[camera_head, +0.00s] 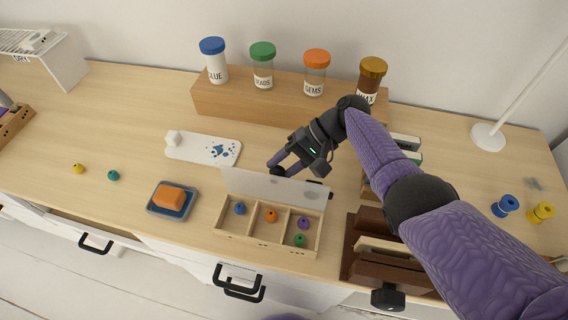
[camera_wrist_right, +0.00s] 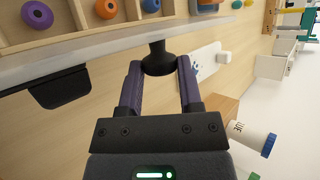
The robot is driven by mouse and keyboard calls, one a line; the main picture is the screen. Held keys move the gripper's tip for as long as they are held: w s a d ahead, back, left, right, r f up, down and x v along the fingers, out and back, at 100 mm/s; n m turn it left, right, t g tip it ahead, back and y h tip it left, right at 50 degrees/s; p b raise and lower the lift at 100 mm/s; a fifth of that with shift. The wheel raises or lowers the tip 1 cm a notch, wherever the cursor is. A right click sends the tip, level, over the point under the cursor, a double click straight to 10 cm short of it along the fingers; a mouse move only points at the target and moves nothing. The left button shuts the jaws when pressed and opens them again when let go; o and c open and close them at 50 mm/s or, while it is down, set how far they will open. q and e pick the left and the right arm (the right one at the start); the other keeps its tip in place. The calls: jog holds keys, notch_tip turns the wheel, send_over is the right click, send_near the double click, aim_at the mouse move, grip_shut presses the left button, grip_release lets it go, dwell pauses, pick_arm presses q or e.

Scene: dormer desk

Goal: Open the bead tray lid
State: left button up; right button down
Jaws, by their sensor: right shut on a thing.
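The bead tray (camera_head: 222,232) is a light wooden box with three compartments holding a blue bead (camera_head: 239,208), an orange bead (camera_head: 271,215), and purple (camera_head: 303,222) and green (camera_head: 299,240) beads. Its pale translucent lid (camera_head: 262,188) stands raised along the tray's far edge, leaving the compartments uncovered. My right gripper (camera_head: 278,170) is behind the lid. In the right wrist view its purple fingers (camera_wrist_right: 160,72) are shut on the lid's black knob (camera_wrist_right: 158,58). My left gripper is out of view.
A blue dish (camera_head: 152,209) with an orange block is left of the tray. A white board (camera_head: 185,147) lies behind. A wooden rack (camera_head: 230,103) holds labelled jars at the back. A dark brown holder (camera_head: 352,266) stands close on the right.

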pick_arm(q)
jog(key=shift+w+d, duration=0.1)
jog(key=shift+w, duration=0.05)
pick_arm(e)
jog(key=c, duration=0.7)
grip_release()
jog(key=o, duration=0.4)
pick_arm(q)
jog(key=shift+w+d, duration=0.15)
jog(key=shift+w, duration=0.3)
pick_arm(e)
jog(key=shift+o, duration=0.2)
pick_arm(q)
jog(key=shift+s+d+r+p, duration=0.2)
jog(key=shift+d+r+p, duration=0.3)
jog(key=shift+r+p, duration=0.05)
pick_arm(e)
jog(key=v, duration=0.9)
jog(key=shift+d+r, duration=0.25)
jog(key=shift+d, duration=0.1)
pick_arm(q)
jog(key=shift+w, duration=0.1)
pick_arm(e)
jog(key=shift+w, duration=0.1)
